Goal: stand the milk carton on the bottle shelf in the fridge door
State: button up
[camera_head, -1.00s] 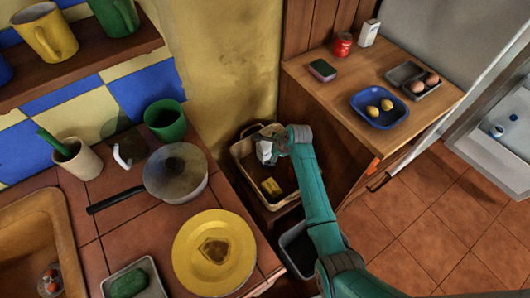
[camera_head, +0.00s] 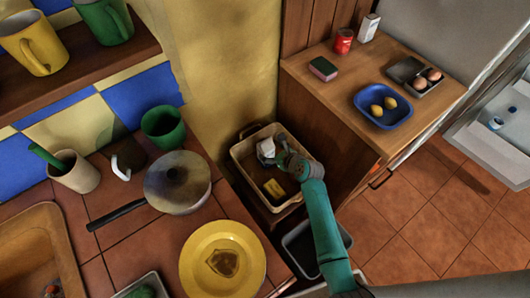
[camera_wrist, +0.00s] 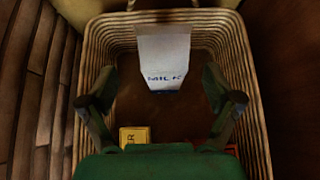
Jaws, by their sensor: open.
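The milk carton (camera_head: 268,147), white with blue "MILK" lettering, is inside a wicker basket (camera_head: 243,158) in the gap between the two counters. In the wrist view the carton (camera_wrist: 163,55) is at the far end of the basket (camera_wrist: 240,70), label facing the camera. My gripper (camera_head: 284,158) is over the basket, just right of the carton. In the wrist view my gripper (camera_wrist: 160,88) is open, fingers apart, with the carton ahead between their lines and nothing held. The open fridge (camera_head: 500,150) is at the right edge, partly cut off; I cannot make out its bottle shelf clearly.
A yellow pack (camera_head: 274,188) also lies in the basket. A grey bin (camera_head: 300,243) stands below. The wooden counter (camera_head: 325,95) holds a blue dish (camera_head: 370,112), red can (camera_head: 343,41) and white box (camera_head: 368,28). A pan (camera_head: 177,182) is on the tiled counter. The floor at right is clear.

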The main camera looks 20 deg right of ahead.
jog(key=x, duration=0.3)
jog(key=shift+x, duration=2.75)
jog(key=shift+w+d+r, duration=0.15)
jog(key=c, duration=1.4)
grip_shut()
jog(key=shift+r, duration=0.15)
